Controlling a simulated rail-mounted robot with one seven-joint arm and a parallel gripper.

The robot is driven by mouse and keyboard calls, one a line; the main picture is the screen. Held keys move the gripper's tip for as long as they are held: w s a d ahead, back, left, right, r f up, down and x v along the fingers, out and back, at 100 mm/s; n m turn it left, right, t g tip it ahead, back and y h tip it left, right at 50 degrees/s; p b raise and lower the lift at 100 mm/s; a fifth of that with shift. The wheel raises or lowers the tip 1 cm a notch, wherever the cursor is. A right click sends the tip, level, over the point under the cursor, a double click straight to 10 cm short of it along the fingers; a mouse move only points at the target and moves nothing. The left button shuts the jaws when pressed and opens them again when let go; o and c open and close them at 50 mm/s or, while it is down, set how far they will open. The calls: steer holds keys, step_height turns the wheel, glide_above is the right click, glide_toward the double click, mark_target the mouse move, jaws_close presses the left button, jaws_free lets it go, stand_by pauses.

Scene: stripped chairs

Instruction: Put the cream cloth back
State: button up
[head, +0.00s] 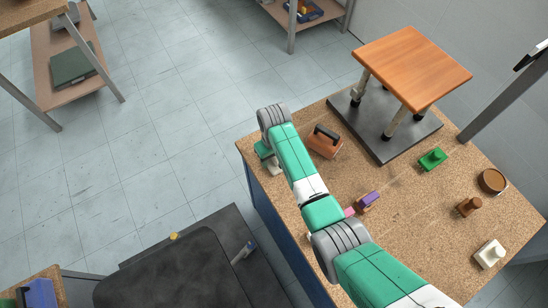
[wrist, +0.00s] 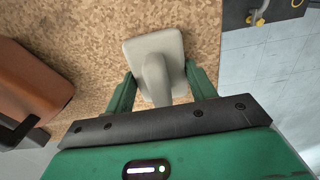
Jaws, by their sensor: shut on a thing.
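My gripper (head: 265,153) is at the left edge of the chipboard bench, partly hidden by my arm in the head view. In the wrist view my gripper (wrist: 159,80) is shut on a pale cream-grey pad with an upright grip (wrist: 152,48), one green finger on each side. The pad also shows in the head view (head: 275,169), below the gripper. I cannot tell whether it touches the bench. A second pad, off-white with a knob (head: 489,254), stands at the bench's right front. I cannot tell which is the cream cloth.
An orange-brown block with a dark handle (head: 324,143) stands beside my gripper. A stripped stool (head: 412,68) is on a dark plate (head: 384,147). Green (head: 432,159), brown (head: 468,206) and purple (head: 367,201) pieces and a round dish (head: 492,181) are on the bench (head: 415,215).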

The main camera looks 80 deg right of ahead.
steer(key=o, duration=1)
steer(key=shift+f, duration=0.1)
step_height(320, 180, up, 12)
steer(key=p, duration=0.4)
